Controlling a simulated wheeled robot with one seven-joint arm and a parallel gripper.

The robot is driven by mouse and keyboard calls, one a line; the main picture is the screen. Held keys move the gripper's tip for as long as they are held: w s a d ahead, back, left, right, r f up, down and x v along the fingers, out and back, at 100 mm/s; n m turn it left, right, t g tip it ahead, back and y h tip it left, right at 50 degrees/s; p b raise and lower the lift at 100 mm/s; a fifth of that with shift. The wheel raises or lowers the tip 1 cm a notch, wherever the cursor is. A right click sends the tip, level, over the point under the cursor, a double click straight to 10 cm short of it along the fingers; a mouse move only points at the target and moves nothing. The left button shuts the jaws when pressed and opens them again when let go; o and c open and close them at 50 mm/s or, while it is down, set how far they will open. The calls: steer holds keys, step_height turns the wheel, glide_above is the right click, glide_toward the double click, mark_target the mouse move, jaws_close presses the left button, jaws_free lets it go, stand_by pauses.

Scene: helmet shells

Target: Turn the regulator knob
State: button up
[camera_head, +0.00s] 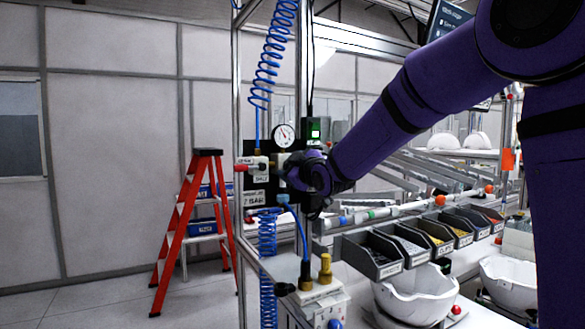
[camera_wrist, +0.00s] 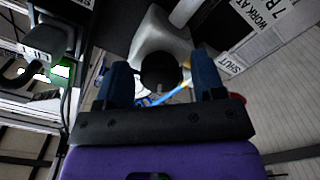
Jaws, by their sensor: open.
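The regulator knob (camera_wrist: 158,74) is a dark round cap at the end of a grey regulator body (camera_wrist: 160,38) in the wrist view. My gripper (camera_wrist: 161,64) is open, with one dark finger to the left and one to the right of the knob. Whether either finger touches it I cannot tell. In the head view my gripper (camera_head: 290,172) is at the black panel, below a round white pressure gauge (camera_head: 283,134), and hides the knob.
Blue coiled hoses (camera_head: 272,55) hang above and below the panel. A red stepladder (camera_head: 190,225) stands to the left. Parts bins (camera_head: 372,254) and white helmet shells (camera_head: 418,295) are on the right. A green-lit box (camera_head: 314,129) is beside the gauge.

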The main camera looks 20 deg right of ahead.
steer(key=c, duration=0.9)
